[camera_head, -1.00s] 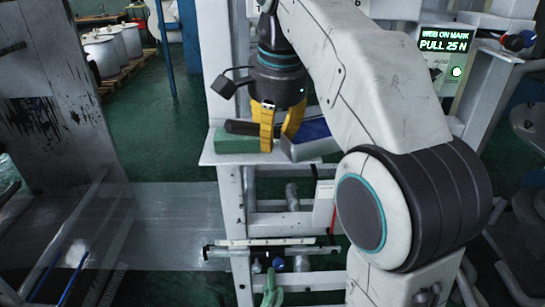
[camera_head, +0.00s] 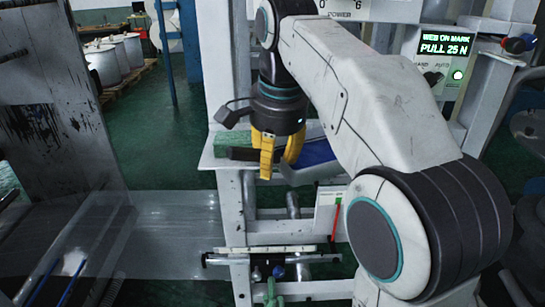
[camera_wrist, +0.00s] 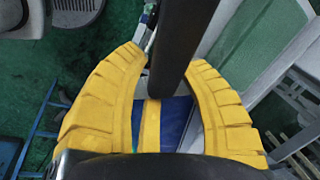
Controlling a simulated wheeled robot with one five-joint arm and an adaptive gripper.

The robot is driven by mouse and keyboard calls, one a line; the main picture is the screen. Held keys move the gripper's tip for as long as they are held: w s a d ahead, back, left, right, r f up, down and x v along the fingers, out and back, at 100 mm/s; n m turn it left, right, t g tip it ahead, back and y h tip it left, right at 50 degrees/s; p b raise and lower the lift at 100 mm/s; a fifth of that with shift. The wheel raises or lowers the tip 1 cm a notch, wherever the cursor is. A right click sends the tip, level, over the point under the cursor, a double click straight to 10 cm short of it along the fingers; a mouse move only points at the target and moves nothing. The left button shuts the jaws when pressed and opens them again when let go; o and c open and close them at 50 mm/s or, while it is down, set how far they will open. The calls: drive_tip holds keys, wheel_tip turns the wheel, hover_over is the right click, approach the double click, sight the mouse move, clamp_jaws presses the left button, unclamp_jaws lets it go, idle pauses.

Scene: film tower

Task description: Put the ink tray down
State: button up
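My gripper (camera_head: 277,165) points down at the shelf in the head view, its yellow fingers closed around a dark handle (camera_head: 243,153). In the wrist view my gripper (camera_wrist: 168,58) has the dark handle (camera_wrist: 180,40) between its fingertips. The ink tray (camera_head: 317,153), blue inside with a pale grey side, is at the right of the fingers. A blue part of the tray also shows between the fingers in the wrist view (camera_wrist: 175,120). The tray's near side overlaps the shelf's front edge. I cannot tell whether its underside touches the shelf.
The pale shelf (camera_head: 215,163) sits on a grey frame. Clear film (camera_head: 170,215) spans the lower left. A control box (camera_head: 445,52) reads "WEB ON MARK, PULL 25 N".

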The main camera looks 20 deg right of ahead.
drive_tip(key=o, duration=0.3)
drive_tip(key=s+r+n+p, duration=0.1)
drive_tip(key=s+r+p, duration=0.2)
drive_tip(key=r, duration=0.8)
drive_tip(key=shift+s+p, duration=0.2)
drive_tip(key=shift+p, duration=0.75)
drive_tip(key=shift+o, duration=0.9)
drive_tip(key=s+f+n+t, duration=0.1)
drive_tip(key=s+f+n, duration=0.5)
drive_tip(key=f, duration=0.5)
drive_tip(key=s+f+n, duration=0.6)
drive_tip(key=s+f, duration=0.2)
drive_tip(key=f, duration=0.3)
drive_tip(key=shift+d+f+t, duration=0.2)
drive_tip(key=shift+t, duration=0.2)
drive_tip(key=shift+o, duration=0.5)
drive_tip(key=shift+s+f, duration=0.2)
drive_tip(key=shift+f, duration=0.1)
